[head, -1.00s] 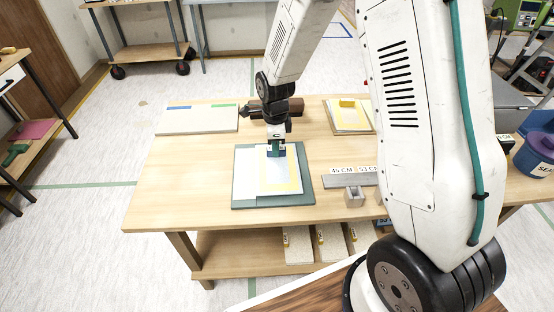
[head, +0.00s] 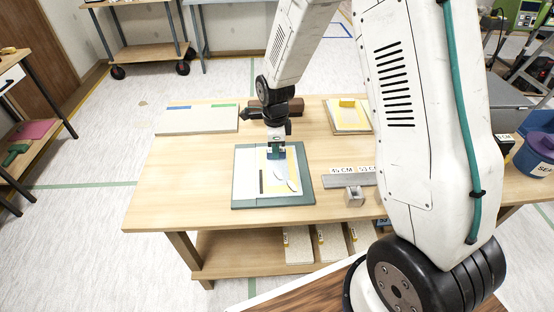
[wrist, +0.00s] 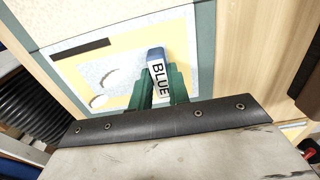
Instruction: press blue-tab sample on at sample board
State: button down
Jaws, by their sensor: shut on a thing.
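My gripper (head: 277,156) is over the upper part of a green-edged board (head: 238,202) on the wooden table. In the wrist view its green fingers (wrist: 160,88) are shut on the blue tab (wrist: 156,60), which is labelled BLUE. The tab is at the edge of a yellow-bordered sheet (wrist: 128,62) with a pale speckled middle.
A pale board (head: 197,120) with blue and green marks lies at the back left. A dark roller-like thing (head: 285,108) is behind my gripper. A yellow-tabbed sheet (head: 347,116) is at the back right. The table's left front is bare.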

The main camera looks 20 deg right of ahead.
aim_at(281, 166)
jog(key=c, duration=1.3)
grip_release()
jog(key=shift+o, duration=0.2)
notch_tip(281, 166, up, 8)
jog(key=shift+f, duration=0.15)
jog(key=shift+s+n, duration=0.35)
jog(key=shift+n, duration=0.65)
jog(key=s+d+r+n, duration=0.1)
jog(key=s+r+n, duration=0.5)
jog(key=s, duration=0.3)
jog(key=s+d+r+n+t, duration=0.1)
jog(key=s+r+n, duration=0.6)
jog(key=s, duration=0.3)
jog(key=s+d+r+n, duration=0.1)
jog(key=s+r+n, duration=0.5)
jog(key=s, duration=0.4)
jog(key=shift+s+d+r+n, duration=0.2)
jog(key=shift+s+r+n, duration=0.1)
jog(key=shift+r, duration=0.4)
